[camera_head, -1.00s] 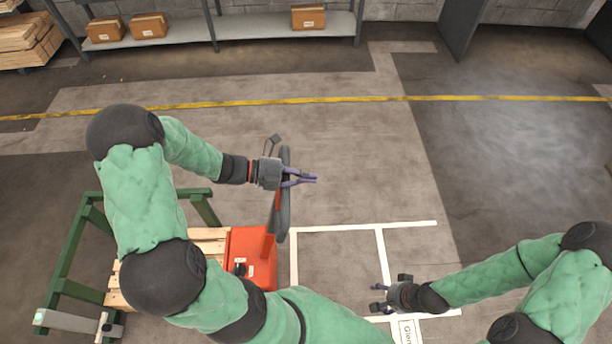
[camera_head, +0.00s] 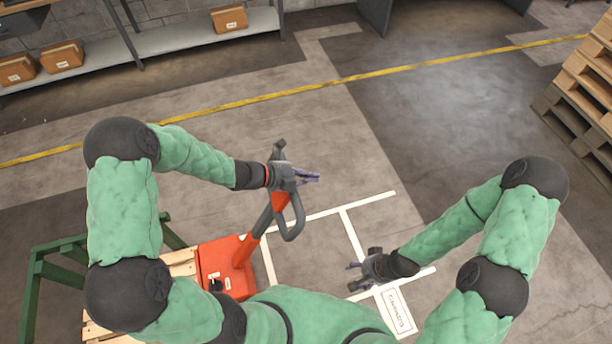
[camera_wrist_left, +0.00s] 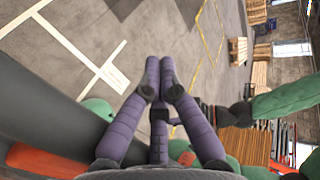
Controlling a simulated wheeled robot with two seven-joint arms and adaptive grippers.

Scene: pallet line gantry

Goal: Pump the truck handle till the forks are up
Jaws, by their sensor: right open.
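The orange pallet truck (camera_head: 228,268) stands at the lower left. Its handle, with a dark grey loop (camera_head: 297,222), leans up and to the right from the orange base. My left gripper (camera_head: 318,177) is at the top of the handle, its purple fingers reaching past the loop. In the left wrist view the fingertips (camera_wrist_left: 160,62) are together with nothing visible between them, and a dark grey bar (camera_wrist_left: 50,120) runs close beside them. My right gripper (camera_head: 350,276) is open and empty above the floor, apart from the truck. The forks are hidden, so their height cannot be told.
White floor lines (camera_head: 352,232) and a label (camera_head: 397,310) lie below my right arm. Stacked pallets (camera_head: 585,95) stand far right. A shelf (camera_head: 180,40) is at the back; the middle floor is clear.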

